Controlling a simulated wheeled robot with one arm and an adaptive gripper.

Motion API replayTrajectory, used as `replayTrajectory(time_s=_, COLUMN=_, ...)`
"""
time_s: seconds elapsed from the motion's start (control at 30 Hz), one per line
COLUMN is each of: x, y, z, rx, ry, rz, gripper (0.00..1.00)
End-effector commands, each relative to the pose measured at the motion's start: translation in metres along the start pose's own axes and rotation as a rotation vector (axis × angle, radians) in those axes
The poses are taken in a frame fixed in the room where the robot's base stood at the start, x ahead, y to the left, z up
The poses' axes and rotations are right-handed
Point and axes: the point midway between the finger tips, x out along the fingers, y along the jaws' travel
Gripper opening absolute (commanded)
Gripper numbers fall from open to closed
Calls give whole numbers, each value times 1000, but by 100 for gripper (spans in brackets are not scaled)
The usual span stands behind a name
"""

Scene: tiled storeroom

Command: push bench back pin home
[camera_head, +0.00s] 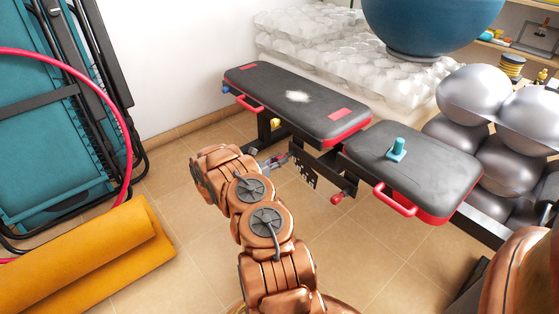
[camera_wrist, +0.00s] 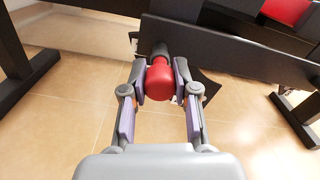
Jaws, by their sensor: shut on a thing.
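The bench is black with red trim, with a long back pad (camera_head: 300,100) and a shorter seat pad (camera_head: 430,165). In the wrist view, a red knob (camera_wrist: 159,78) on a dark collar sits against the black frame bar (camera_wrist: 235,52), the pin's head by its look. My gripper (camera_wrist: 160,77) has one finger on each side of the red knob and is shut on it. In the head view, my gripper (camera_head: 275,162) reaches under the bench from the left, and the gripped knob is hard to make out there. How far the pin is in cannot be seen.
A teal cylinder (camera_head: 397,147) stands on the seat pad. Another red knob (camera_head: 337,198) juts from the frame below the seat. Silver balls (camera_head: 475,95) crowd the right. Tiled floor is clear in front.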

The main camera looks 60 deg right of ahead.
Motion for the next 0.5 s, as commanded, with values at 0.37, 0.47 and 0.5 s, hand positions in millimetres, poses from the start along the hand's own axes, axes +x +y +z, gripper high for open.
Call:
replayTrajectory(time_s=0.37, x=-10, y=0, z=0, rx=0, ry=0, rz=0, gripper=0)
replayTrajectory(time_s=0.47, x=-10, y=0, z=0, rx=0, ry=0, rz=0, gripper=36)
replayTrajectory(time_s=0.5, x=-10, y=0, z=0, rx=0, ry=0, rz=0, gripper=40)
